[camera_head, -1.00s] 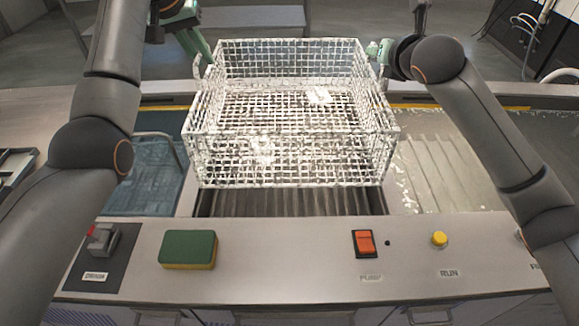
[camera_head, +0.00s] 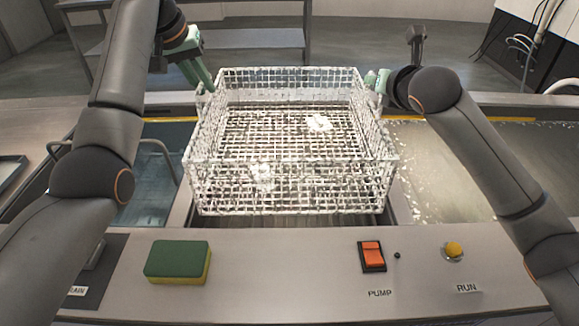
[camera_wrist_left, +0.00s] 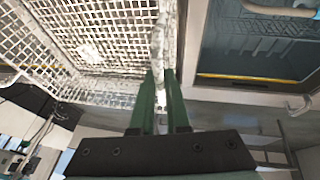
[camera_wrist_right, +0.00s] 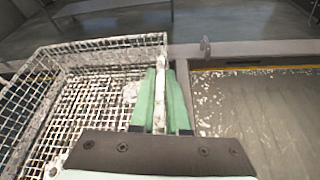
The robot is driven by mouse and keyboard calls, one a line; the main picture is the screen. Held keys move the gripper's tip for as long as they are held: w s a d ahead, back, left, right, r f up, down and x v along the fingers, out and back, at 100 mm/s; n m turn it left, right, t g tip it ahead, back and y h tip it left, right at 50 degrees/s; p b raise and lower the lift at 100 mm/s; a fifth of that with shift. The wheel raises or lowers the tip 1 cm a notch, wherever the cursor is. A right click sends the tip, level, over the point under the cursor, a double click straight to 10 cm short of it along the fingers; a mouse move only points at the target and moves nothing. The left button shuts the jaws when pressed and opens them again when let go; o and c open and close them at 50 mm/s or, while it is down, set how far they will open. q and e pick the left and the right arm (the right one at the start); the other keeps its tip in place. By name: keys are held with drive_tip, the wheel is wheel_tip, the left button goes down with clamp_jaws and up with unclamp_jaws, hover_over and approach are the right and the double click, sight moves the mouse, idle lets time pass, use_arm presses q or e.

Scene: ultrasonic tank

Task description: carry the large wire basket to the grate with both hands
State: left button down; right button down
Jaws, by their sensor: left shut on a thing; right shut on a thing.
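The large wire basket (camera_head: 290,185), white and speckled, hangs level between my two grippers. My left gripper (camera_head: 204,84) is shut on the basket's left side near the back corner; its green fingers also show in the left wrist view (camera_wrist_left: 160,95). My right gripper (camera_head: 376,80) is shut on the right side near the back corner; the right wrist view shows its fingers (camera_wrist_right: 160,90) around the upright. The dark ribbed grate (camera_head: 300,221) shows in a thin strip below the basket's front edge; the rest is hidden. I cannot tell whether the basket touches it.
A tank with bluish liquid (camera_head: 150,185) lies to the left. A tank with murky, white-flecked liquid (camera_head: 450,165) lies to the right. The front console holds a green and yellow sponge (camera_head: 178,260), an orange pump switch (camera_head: 371,254) and a yellow run button (camera_head: 453,250).

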sight(206, 105)
drive_tip(key=shift+d, duration=0.1)
